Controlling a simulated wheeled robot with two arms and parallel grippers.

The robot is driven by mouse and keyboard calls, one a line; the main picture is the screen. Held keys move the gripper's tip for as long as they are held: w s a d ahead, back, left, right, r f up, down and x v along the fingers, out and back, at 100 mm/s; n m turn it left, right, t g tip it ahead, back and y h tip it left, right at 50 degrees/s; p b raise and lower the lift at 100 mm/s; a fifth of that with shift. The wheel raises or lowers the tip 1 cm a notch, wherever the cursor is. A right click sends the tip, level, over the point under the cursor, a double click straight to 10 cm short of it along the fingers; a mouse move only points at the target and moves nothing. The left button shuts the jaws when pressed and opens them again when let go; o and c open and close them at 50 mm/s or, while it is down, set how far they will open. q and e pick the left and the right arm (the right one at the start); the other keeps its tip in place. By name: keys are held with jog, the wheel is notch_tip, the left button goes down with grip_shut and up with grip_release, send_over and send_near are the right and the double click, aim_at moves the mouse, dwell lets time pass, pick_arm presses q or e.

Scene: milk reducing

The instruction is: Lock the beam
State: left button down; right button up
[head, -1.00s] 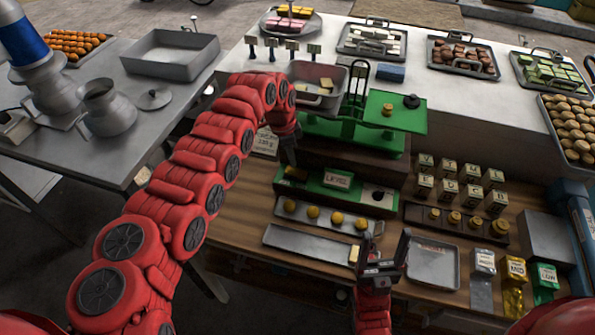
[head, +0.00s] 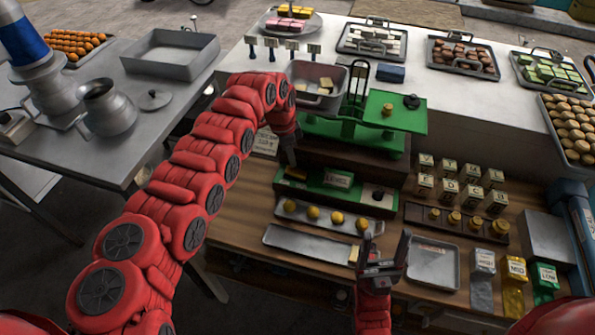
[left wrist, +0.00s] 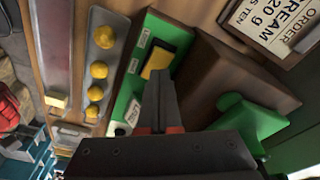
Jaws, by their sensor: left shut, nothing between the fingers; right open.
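The green beam scale (head: 352,131) stands on a brown base at the back of the wooden worktop, with a metal pan on its left and a flat green plate on its right. In front of it is a green panel (head: 352,193) with a small label (head: 338,179), a black knob on its right and a yellow block (head: 296,173) on its left. My left gripper (head: 291,160) is shut and empty, its tips close to the yellow block. In the left wrist view the fingertips (left wrist: 160,78) point at the yellow block (left wrist: 160,60); contact is unclear. My right gripper (head: 386,250) is open and empty.
The metal pan (head: 318,84) holds pale pieces.

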aim_at(292, 170)
pick_arm(q)
jog(key=shift+f+b, duration=1.05)
jog(key=shift+f, duration=0.4)
dwell(0.5)
jog(key=shift+r, duration=3.55)
jog(key=shift+s+f, duration=0.1)
